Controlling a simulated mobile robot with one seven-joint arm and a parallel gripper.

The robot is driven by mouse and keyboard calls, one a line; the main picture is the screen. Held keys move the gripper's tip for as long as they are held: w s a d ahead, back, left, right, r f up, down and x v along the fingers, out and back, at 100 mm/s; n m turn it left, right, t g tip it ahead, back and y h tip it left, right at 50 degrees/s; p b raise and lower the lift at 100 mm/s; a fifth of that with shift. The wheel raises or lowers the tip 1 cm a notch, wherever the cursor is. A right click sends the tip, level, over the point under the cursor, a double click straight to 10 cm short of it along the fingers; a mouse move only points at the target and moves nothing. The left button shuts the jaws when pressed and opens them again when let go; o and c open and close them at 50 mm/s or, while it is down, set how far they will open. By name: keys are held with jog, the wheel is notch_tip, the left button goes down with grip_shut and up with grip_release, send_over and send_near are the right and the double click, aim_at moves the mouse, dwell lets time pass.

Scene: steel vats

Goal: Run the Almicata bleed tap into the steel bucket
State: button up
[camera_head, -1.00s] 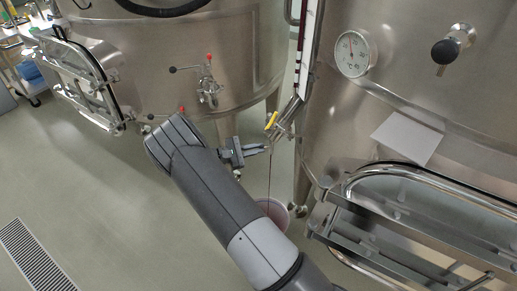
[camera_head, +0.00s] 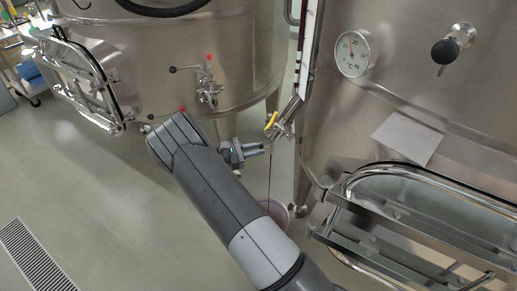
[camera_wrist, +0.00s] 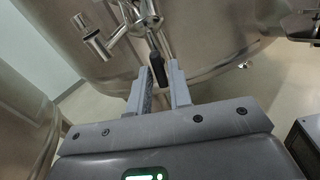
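The bleed tap (camera_head: 271,124) with a yellow handle sits at the lower front of the right vat, by the sight tube. A thin dark red stream (camera_head: 269,180) falls from it into the steel bucket (camera_head: 280,211) on the floor, partly hidden behind my arm. My gripper (camera_head: 264,149) is just below and left of the tap. In the wrist view my gripper (camera_wrist: 162,72) has its fingers apart, with a dark lever (camera_wrist: 155,70) between or just beyond their tips. A gap shows beside the lever; I cannot tell whether a finger touches it.
The right vat (camera_head: 440,120) has a thermometer (camera_head: 352,54), a sampling knob (camera_head: 447,49), a paper label and a barred hatch. The left vat (camera_head: 150,60) carries a red-tipped valve (camera_head: 208,85). Open floor and a drain grate (camera_head: 35,258) lie at the left.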

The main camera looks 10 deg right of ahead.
jog(key=shift+o, duration=0.2)
jog(key=a, duration=0.9)
jog(key=shift+s, duration=0.25)
jog(key=shift+d+r, duration=0.1)
jog(key=shift+r, duration=0.05)
dwell(0.5)
jog(key=s+d+r+m+g+y, duration=0.1)
jog(key=s+d+r+m+y, duration=0.35)
jog(key=s+r, duration=0.35)
jog(key=s+d+r+m+g+y, duration=0.2)
jog(key=s+d+r+m+y, duration=0.3)
jog(key=r, duration=0.5)
jog(key=s+r+m+t+y, duration=0.3)
jog(key=s+r+y, duration=0.1)
jog(key=s, duration=0.7)
jog(key=s+a+r+m+t+y, duration=0.1)
jog(key=s+r+m+t+y, duration=0.3)
jog(key=s, duration=0.7)
jog(key=shift+a+r+t, duration=0.25)
jog(key=shift+r+t, duration=0.05)
jog(key=shift+r, duration=0.15)
